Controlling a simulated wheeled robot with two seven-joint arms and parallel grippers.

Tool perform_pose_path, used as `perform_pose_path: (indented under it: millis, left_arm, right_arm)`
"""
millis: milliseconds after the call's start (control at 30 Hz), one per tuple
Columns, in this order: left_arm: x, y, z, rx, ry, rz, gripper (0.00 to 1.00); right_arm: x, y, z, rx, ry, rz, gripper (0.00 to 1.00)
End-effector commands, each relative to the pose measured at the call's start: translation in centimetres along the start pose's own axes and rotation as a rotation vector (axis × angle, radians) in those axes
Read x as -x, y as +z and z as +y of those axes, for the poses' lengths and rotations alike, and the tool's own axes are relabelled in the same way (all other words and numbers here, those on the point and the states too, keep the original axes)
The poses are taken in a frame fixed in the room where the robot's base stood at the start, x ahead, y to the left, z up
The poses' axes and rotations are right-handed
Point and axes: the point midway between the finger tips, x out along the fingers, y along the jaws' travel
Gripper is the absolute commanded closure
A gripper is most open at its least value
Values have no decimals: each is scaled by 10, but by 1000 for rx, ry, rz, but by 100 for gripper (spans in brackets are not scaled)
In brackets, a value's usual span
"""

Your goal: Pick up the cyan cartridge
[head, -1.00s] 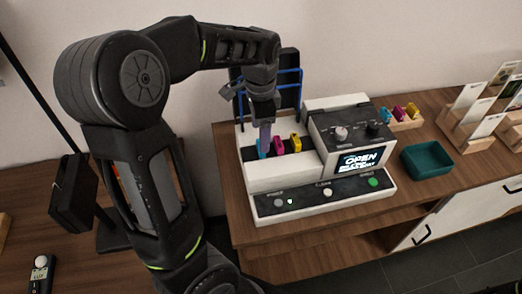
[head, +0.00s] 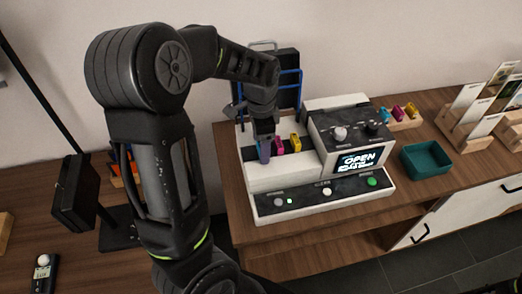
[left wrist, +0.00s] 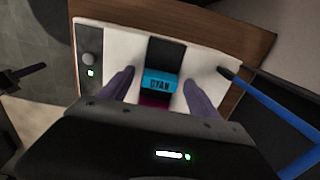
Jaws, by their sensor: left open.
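The cyan cartridge (left wrist: 158,82), marked "CYAN", sits in a slot of the white printer (head: 258,176). In the left wrist view it lies between the two purple-grey fingers of my left gripper (left wrist: 159,88), with a gap on each side. In the head view my left gripper (head: 264,150) points down over the leftmost slot and hides most of the cartridge. My left gripper is open. A magenta cartridge (head: 280,146) and a yellow cartridge (head: 295,142) stand to the right in the same row.
The printer's raised block carries knobs and a screen (head: 359,161) reading "OPEN". A blue-framed black rack (head: 289,80) rises behind. A wooden holder (head: 408,124) with small coloured cartridges and a teal tray (head: 427,160) stand to the right.

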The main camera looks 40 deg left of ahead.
Motion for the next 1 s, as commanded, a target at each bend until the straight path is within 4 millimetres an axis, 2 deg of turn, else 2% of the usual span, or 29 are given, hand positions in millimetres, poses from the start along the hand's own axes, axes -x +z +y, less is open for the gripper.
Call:
perform_pose_path:
  millis: [100, 867, 1000]
  left_arm:
    - [0, 0, 0, 0, 0, 0, 30]
    - [0, 0, 0, 0, 0, 0, 92]
    - [0, 0, 0, 0, 0, 0, 94]
  right_arm:
    - [0, 0, 0, 0, 0, 0, 100]
    - [0, 0, 0, 0, 0, 0, 100]
    - [0, 0, 0, 0, 0, 0, 100]
